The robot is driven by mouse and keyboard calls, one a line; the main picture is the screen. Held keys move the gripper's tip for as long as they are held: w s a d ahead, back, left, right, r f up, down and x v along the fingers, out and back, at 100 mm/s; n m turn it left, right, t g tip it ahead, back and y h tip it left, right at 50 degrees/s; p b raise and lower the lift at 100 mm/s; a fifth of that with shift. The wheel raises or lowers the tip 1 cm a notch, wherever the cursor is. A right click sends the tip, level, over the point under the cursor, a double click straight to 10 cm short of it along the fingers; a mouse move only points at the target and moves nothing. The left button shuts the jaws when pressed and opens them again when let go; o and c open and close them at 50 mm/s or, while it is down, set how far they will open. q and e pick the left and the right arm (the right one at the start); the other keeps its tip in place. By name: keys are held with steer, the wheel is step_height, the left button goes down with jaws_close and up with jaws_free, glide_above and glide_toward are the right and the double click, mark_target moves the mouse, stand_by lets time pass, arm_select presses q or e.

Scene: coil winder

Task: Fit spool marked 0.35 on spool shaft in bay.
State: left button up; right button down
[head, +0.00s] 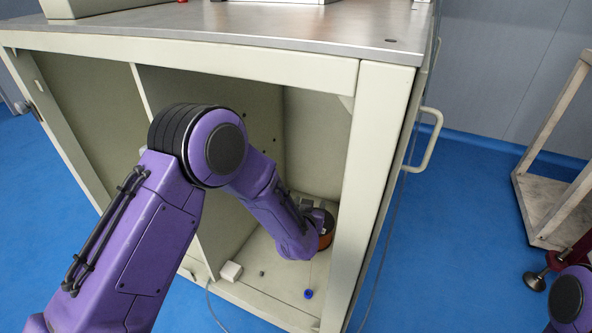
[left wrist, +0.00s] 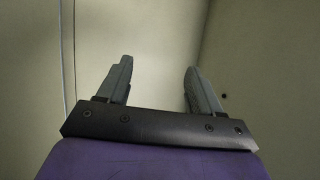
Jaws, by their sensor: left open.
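My left arm reaches into the open bay of the cabinet (head: 320,130). In the left wrist view my left gripper (left wrist: 156,68) is open, with nothing between its fingers and bare bay walls behind them. In the head view its fingers cannot be made out behind my wrist. A copper-orange spool-like thing (head: 327,238) shows partly beside my wrist, low in the bay at the right. Most of it is hidden, and no marking can be read. I cannot tell whether it sits on a shaft. The spool shaft is not visible. My right gripper is not in view.
A small blue cap-like piece (head: 308,293), a small grey piece (head: 262,273) and a white block (head: 231,271) lie on the bay floor. The bay's right post (head: 372,190) and top rail (head: 200,60) frame the opening. A metal-framed stand (head: 545,200) is at the right.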

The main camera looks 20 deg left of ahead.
arm_select(q)
steer(key=s+r+m+h+p, duration=0.1)
steer(key=s+r+p, duration=0.4)
steer(key=r+p, duration=0.2)
steer(key=s+r+m+h+p, duration=0.1)
steer(key=s+r+p, duration=0.4)
steer(key=r+p, duration=0.3)
step_height(320, 180, up, 4)
steer(key=shift+s+d+f+h+p, duration=0.1)
steer(key=shift+s+d+h+p, duration=0.05)
steer(key=shift+h+p, duration=0.15)
stand_by(0.6)
